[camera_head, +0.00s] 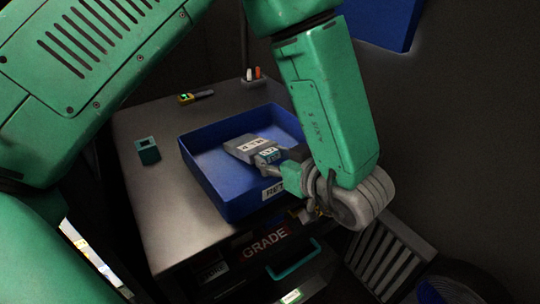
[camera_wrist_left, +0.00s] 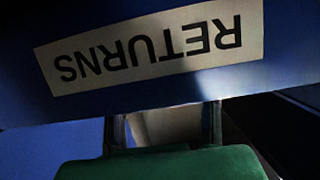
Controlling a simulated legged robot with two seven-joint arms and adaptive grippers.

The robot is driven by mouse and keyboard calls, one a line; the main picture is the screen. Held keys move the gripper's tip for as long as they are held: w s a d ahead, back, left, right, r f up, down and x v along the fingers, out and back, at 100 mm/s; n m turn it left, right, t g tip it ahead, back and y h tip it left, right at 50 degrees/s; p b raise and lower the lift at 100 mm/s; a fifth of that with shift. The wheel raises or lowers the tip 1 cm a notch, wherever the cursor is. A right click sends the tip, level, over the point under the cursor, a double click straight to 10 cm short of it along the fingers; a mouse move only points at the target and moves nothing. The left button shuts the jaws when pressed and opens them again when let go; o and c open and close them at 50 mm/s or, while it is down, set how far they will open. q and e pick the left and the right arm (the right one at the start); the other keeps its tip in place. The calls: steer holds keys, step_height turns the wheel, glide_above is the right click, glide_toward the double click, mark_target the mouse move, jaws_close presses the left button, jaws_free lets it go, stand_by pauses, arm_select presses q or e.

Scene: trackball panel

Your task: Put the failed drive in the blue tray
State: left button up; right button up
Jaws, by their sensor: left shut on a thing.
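The drive (camera_head: 240,147) is a grey slab with white labels and a teal near end. In the head view it is inside the outline of the blue tray (camera_head: 212,191), tilted, its far end toward the upper left. I cannot tell whether it touches the tray floor. My left gripper (camera_head: 288,166) reaches over the tray's right side and is shut on the drive's near end. In the left wrist view, a pale grey surface (camera_wrist_left: 172,127) shows between the fingers, below the tray wall's RETURNS label (camera_wrist_left: 150,45). My right gripper is not in view.
The tray stands on a dark metal worktop (camera_head: 150,205). A small teal block (camera_head: 147,151) and a yellow handheld device (camera_head: 192,97) lie left of and behind it. A GRADE label (camera_head: 265,244) and teal handle (camera_head: 295,260) are below the front edge.

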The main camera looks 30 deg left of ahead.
arm_select(q)
steer(key=o, duration=1.2)
steer(key=shift+d+r, duration=0.15)
steer(key=shift+d, duration=0.4)
steer(key=shift+o, duration=0.2)
steer(key=shift+d, duration=0.15)
steer(key=shift+a, duration=0.5)
steer(key=v, duration=1.1)
steer(key=shift+d, duration=0.35)
